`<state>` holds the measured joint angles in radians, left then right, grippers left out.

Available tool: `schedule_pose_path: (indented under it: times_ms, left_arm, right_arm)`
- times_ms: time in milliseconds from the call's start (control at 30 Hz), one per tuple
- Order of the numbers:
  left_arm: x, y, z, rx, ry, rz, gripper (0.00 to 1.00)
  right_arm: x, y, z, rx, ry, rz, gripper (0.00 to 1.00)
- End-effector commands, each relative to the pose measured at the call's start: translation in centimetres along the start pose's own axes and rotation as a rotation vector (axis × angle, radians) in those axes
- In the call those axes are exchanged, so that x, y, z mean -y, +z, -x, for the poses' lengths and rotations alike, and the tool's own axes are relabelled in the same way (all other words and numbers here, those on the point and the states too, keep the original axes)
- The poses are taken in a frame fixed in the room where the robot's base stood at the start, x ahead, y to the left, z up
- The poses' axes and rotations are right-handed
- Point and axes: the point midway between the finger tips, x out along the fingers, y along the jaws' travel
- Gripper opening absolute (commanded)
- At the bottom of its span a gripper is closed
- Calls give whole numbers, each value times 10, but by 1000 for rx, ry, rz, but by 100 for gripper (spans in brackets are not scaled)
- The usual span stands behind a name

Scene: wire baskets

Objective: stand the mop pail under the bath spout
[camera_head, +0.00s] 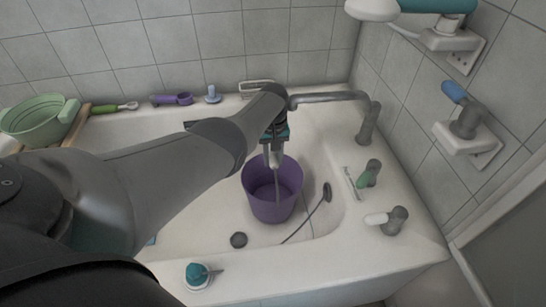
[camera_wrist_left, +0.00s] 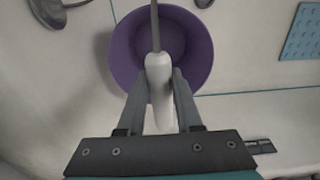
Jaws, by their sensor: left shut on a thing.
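The purple mop pail (camera_head: 257,205) is upright inside the white bathtub, toward its right end; I cannot tell whether its base touches the tub floor. It also fills the upper middle of the left wrist view (camera_wrist_left: 128,62). My left gripper (camera_head: 273,138) is above the pail, its fingers (camera_wrist_left: 158,100) shut on the white grip (camera_wrist_left: 159,78) of what looks like the pail's handle. A thin grey bar runs from this grip across the pail's mouth. The grey bath spout (camera_head: 330,97) reaches left from its post on the tub's right rim; my arm partly covers its tip. My right gripper is not in view.
Taps (camera_head: 370,173) and a white-handled lever (camera_head: 386,218) stand on the right rim. A green basin (camera_head: 38,118), brush and purple scoop (camera_head: 172,99) line the back left. A teal-topped item (camera_head: 197,274) sits on the front rim.

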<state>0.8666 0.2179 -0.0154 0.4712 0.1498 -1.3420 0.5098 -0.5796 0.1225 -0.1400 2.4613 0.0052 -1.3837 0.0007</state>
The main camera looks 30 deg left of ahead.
Motion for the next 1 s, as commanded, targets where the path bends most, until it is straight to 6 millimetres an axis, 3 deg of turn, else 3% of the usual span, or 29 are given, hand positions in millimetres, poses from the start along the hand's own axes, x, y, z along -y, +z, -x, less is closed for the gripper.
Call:
schedule_pose_path:
  times_ms: [1000]
  left_arm:
    - [-1, -1, -11, -2, 1, 0, 0]
  right_arm:
    - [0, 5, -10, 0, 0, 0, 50]
